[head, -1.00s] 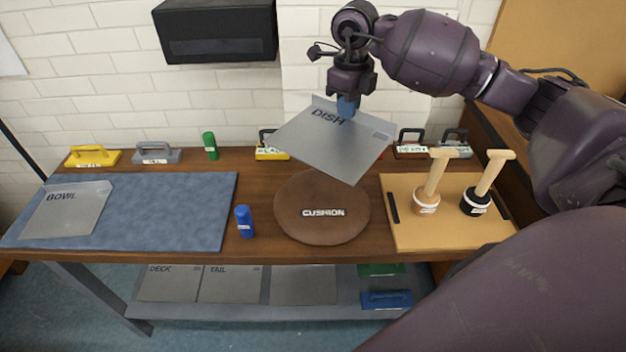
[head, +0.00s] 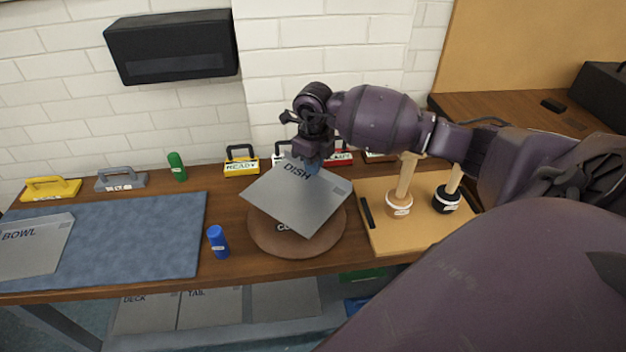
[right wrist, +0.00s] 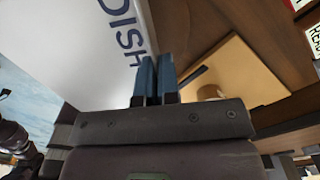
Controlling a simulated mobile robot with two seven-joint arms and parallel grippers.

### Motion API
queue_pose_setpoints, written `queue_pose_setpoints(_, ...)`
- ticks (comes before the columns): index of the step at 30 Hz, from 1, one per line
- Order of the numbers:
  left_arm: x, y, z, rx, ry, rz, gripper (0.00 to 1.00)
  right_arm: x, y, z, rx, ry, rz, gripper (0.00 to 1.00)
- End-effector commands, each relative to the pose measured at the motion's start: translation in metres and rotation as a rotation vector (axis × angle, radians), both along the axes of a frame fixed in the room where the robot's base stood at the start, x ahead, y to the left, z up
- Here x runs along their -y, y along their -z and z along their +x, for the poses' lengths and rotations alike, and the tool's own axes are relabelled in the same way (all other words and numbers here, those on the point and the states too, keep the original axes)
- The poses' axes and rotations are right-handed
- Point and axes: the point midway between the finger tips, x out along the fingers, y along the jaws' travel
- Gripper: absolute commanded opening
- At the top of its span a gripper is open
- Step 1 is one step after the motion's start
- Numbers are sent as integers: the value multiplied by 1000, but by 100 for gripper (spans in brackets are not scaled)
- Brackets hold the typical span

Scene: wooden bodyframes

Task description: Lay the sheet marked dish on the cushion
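The grey metal sheet marked DISH (head: 298,200) is over the round brown cushion (head: 290,243) in the head view and covers most of its top. I cannot tell whether it touches the cushion. My right gripper (head: 312,165) is at the sheet's far edge. In the right wrist view its blue fingers (right wrist: 155,80) are close together at the edge of the sheet (right wrist: 80,45), shut on it. My left gripper is not in view.
A grey sheet marked BOWL (head: 30,248) lies on the blue mat (head: 140,240) at left. A blue bottle (head: 218,242) stands left of the cushion. Two wooden-handled tools (head: 399,203) (head: 447,198) stand on the tan board (head: 390,235) at right. Several tagged blocks line the back.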

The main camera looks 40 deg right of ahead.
Motion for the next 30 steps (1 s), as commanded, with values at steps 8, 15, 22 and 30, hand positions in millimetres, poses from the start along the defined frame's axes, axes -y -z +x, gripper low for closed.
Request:
queue_pose_setpoints(8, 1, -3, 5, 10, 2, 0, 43, 0, 17, 0, 0, 0, 1, 0)
queue_pose_setpoints(15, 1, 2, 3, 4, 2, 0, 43, 0, 48, 0, -1, 0, 1, 0)
queue_pose_setpoints(22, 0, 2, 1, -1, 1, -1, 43, 0, 50, 0, 2, -1, -1, 0)
queue_pose_setpoints(30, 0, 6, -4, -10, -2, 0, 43, 0, 53, 0, 1, -1, -1, 15)
